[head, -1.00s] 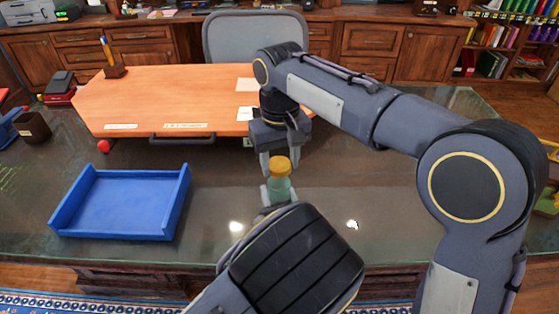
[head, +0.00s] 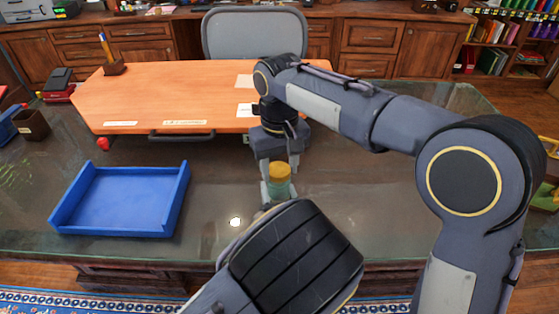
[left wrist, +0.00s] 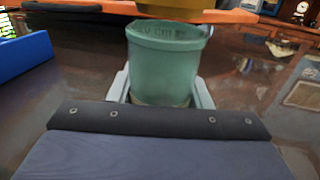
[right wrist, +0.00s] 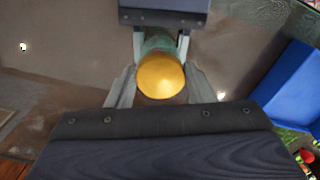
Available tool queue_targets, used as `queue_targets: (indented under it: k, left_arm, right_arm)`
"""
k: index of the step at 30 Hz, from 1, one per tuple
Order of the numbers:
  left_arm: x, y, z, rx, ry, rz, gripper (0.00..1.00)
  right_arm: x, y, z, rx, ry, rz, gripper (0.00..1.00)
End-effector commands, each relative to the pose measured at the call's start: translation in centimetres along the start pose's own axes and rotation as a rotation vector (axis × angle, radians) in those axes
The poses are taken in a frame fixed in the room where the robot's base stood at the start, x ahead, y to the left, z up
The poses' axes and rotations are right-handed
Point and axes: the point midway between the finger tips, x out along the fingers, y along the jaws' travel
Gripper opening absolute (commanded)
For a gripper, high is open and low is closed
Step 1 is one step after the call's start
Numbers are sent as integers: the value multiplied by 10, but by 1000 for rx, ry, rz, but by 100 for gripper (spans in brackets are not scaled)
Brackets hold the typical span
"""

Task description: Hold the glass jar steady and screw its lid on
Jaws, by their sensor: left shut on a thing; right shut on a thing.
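The glass jar (head: 279,187) is greenish and stands upright between my left gripper's fingers (left wrist: 165,92), which are shut on it from both sides. The yellow lid (head: 279,170) is at the jar's top in the head view. In the left wrist view the lid (left wrist: 185,8) is cut off by the top edge, above the jar's rim and a little to the right. The rim and part of the inside wall show there. My right gripper (right wrist: 161,82) reaches down from above, its fingers shut on the lid (right wrist: 160,76). The left fingertips are mostly hidden in the head view.
A blue open tray (head: 120,232) lies on the glossy desk to the left. An orange board (head: 185,100) with a dark handle lies behind, with a pen holder (head: 114,68) at its far left corner. A grey chair (head: 255,35) stands beyond. Bare desk surrounds the jar.

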Motion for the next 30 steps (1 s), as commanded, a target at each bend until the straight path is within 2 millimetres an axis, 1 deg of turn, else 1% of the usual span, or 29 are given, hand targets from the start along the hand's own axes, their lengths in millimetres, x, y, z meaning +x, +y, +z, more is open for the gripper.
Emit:
queue_targets:
  k: [16,30]
  left_arm:
    - [0,0,0,0,0,0,4]
    - [0,0,0,0,0,0,4]
  right_arm:
    - [1,0,0,0,1,0,25]
    - [10,0,0,1,0,0,25]
